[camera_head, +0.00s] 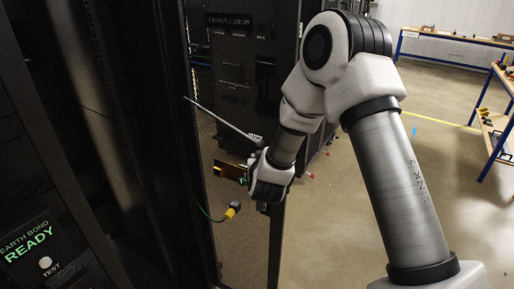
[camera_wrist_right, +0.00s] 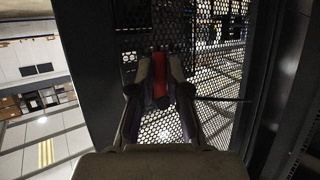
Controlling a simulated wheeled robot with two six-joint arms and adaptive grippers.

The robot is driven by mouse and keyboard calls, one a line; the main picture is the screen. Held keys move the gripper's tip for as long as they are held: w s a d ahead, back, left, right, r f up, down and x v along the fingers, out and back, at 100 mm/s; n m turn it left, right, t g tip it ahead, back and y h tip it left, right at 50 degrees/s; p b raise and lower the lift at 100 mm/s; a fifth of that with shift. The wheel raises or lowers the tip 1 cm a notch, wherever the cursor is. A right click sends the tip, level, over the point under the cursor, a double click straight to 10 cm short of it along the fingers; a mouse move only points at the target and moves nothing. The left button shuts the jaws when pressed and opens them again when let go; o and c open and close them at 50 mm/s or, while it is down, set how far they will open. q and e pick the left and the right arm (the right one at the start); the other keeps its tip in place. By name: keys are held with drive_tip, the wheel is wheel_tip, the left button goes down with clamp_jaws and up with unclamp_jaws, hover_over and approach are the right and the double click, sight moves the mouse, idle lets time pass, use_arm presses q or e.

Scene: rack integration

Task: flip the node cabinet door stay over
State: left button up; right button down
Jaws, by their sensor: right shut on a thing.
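The door stay (camera_head: 222,119) is a thin grey rod in the head view. It slants from upper left down towards my right gripper, in front of the perforated cabinet door. My right gripper (camera_head: 250,172) is at the rod's lower end, next to the door. In the right wrist view my right gripper (camera_wrist_right: 160,70) is shut on a red piece (camera_wrist_right: 160,78), which looks like part of the stay; a thin dark rod (camera_wrist_right: 222,99) runs off to the right from there. The fingers hide the exact joint. My left gripper is out of view.
The perforated door (camera_head: 245,235) stands close to my gripper. A green cable with a yellow plug (camera_head: 233,209) hangs below it. An earth bond panel (camera_head: 35,240) reads READY at lower left. Blue-framed benches (camera_head: 460,40) stand far right, with open floor before them.

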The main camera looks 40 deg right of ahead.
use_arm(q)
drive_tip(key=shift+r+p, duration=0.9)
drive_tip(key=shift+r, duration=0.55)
use_arm(e)
drive_tip(key=shift+s+d+r+n+g+h, duration=0.1)
drive_tip(key=shift+s+r+n+g+h, duration=0.15)
drive_tip(key=shift+n+g, duration=0.5)
drive_tip(key=shift+s+d+r+n+g+h, duration=0.1)
drive_tip(key=shift+r+n+g+h, duration=0.15)
drive_tip(key=shift+n+g, duration=0.45)
drive_tip(key=shift+s+d+r+n+g+h, duration=0.1)
drive_tip(key=shift+s+r+n+g+h, duration=0.25)
drive_tip(key=shift+g, duration=0.7)
drive_tip(key=shift+w, duration=0.1)
drive_tip(key=shift+f, duration=0.1)
drive_tip(key=c, duration=1.2)
unclamp_jaws()
drive_tip(key=shift+a, duration=0.1)
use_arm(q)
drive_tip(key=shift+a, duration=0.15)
use_arm(e)
drive_tip(key=shift+o, duration=0.2)
drive_tip(key=shift+a, duration=0.1)
drive_tip(key=shift+a, duration=0.1)
